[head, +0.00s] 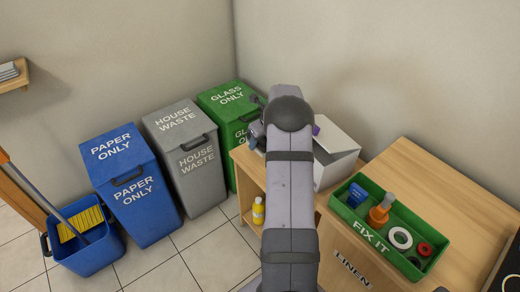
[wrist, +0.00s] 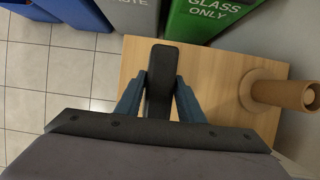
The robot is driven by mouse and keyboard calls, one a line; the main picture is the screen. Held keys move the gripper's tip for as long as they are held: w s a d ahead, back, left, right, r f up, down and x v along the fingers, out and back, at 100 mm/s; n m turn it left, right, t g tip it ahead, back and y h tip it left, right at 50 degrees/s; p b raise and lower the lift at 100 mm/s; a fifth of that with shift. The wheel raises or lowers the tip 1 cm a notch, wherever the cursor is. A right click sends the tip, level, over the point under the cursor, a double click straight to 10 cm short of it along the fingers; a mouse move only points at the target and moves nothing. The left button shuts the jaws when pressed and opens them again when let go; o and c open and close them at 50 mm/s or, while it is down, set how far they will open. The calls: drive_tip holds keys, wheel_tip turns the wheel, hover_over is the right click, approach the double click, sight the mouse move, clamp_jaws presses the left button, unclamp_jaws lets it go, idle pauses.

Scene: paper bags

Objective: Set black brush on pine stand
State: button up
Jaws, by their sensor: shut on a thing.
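The black brush (wrist: 160,80) is between the two blue-grey fingers of my gripper (wrist: 159,100) in the wrist view. My gripper is shut on it, and its dark end points away from the wrist. Behind it in that view is the pale wooden top of the pine stand (wrist: 225,70); the brush overlaps the left part of this top. I cannot tell how high the brush is above it or whether it touches.
A brown cylinder on a round base (wrist: 284,94) stands at the stand's right. A white box (head: 336,160) is right of my arm. A green tray (head: 402,250) of tools sits on the wooden cabinet. Green (head: 229,108), grey and blue bins line the left wall.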

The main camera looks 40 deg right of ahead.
sight(259, 148)
drive_tip(key=shift+f, duration=1.8)
drive_tip(key=shift+f, duration=0.15)
drive_tip(key=o, duration=0.9)
drive_tip(key=v, duration=1.2)
drive_tip(key=shift+p, duration=0.3)
